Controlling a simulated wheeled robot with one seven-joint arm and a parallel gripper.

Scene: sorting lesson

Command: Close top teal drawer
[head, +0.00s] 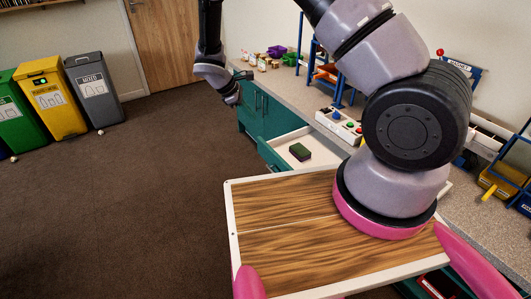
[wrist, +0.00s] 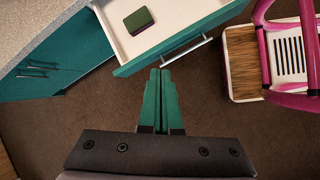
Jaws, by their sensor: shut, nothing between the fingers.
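The top teal drawer (head: 270,157) is pulled out from under the counter, with its white inside showing. A dark green sponge-like block (head: 300,151) lies in it. In the wrist view the open drawer (wrist: 135,67) shows its teal front and a metal bar handle (wrist: 187,51), and the block (wrist: 138,21) sits inside. My gripper (head: 236,97) is at the far left of the drawer in the head view. In the wrist view my gripper (wrist: 160,72) is shut and empty, its tips close to the outer side of the drawer front; I cannot tell whether they touch.
A grey counter (head: 280,110) runs along the right wall with a button box (head: 338,125) and blue racks on it. Teal cabinet doors (wrist: 70,55) with handles are shut beside the drawer. Bins (head: 93,88) stand far left.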

